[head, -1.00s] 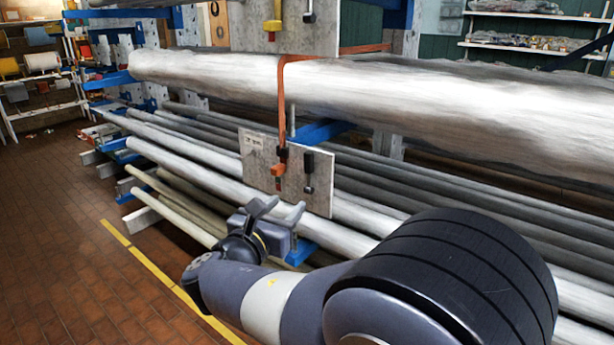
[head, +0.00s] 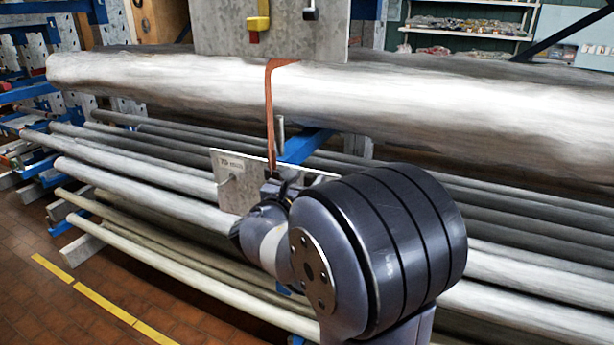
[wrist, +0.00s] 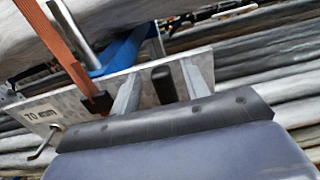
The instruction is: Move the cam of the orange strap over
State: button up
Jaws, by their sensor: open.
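The orange strap (head: 269,105) passes over the big pale pole and runs down to the lower metal plate (head: 228,182), labelled 70 mm. In the wrist view the strap (wrist: 66,45) ends at a dark cam body (wrist: 97,104) on that plate (wrist: 40,112). The cam's orange lever is not visible now. A black handle (wrist: 163,84) stands on the same plate, to the right of the strap. My gripper (wrist: 160,78) is open, with one finger on each side of the black handle in the picture; contact cannot be told. In the head view my arm hides the gripper.
The big pole (head: 420,100) lies above the plate, and several thinner poles (head: 150,180) lie behind and below. An upper plate (head: 275,35) carries a yellow lever (head: 257,20) and a black one (head: 310,10). A blue bracket (head: 303,147) is close behind the strap. Floor is free at lower left.

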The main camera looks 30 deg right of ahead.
jog(key=shift+w+d, duration=0.25)
jog(key=shift+d, duration=0.05)
jog(key=shift+c, duration=0.3)
grip_shut()
